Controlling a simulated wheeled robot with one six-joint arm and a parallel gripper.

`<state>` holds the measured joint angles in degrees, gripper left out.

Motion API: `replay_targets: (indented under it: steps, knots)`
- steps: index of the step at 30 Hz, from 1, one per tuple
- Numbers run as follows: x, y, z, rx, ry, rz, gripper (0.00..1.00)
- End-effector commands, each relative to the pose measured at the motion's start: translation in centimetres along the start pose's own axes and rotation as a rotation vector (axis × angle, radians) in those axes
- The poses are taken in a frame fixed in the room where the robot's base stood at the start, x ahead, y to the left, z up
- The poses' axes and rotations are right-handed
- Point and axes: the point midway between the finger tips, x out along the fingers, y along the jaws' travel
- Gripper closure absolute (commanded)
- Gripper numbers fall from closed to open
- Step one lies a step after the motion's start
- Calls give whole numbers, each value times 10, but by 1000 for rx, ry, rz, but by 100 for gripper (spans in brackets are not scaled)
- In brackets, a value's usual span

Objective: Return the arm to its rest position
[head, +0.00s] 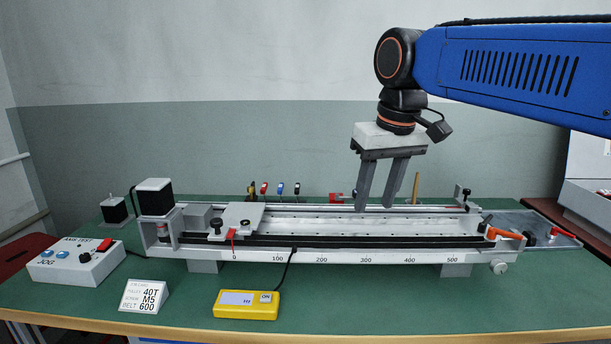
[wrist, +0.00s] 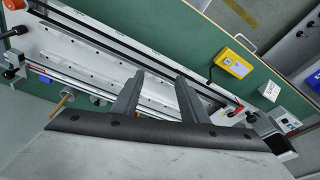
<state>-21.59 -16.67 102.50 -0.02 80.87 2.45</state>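My gripper (head: 374,207) hangs pointing down from the blue arm, in front of the wall and over the middle of the linear gantry rail (head: 330,240). Its two grey fingers are apart with nothing between them. In the head view the fingertips overlap the rail's back part; how high they are above it is hard to tell. The wrist view also shows the gripper (wrist: 160,80) with its fingers spread, and the rail (wrist: 90,60) beyond them. The carriage (head: 238,217) sits at the rail's left end, near the 0 mark.
A jog box (head: 75,262), a white sign (head: 144,297) and a yellow meter (head: 246,304) stand along the green table's front left. Several screwdrivers (head: 265,188) stand behind the rail. A grey tray (head: 535,228) with an orange-handled tool (head: 506,235) near it lies right. The front right table is clear.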

Motion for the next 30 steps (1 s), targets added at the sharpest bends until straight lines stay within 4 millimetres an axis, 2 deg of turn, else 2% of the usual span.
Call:
replay_targets:
  steps: [1,3,9,18,21,24,30]
  knots:
    - [8,12,18,25,11,6,60]
    - [20,26,41,54,29,14,60]
    - [61,57,108,136,77,41,60]
    - [135,85,208,255,146,88,60]
    - [156,89,234,283,162,101,60]
    - [170,91,250,302,174,110,60]
    - [180,92,260,313,182,117,60]
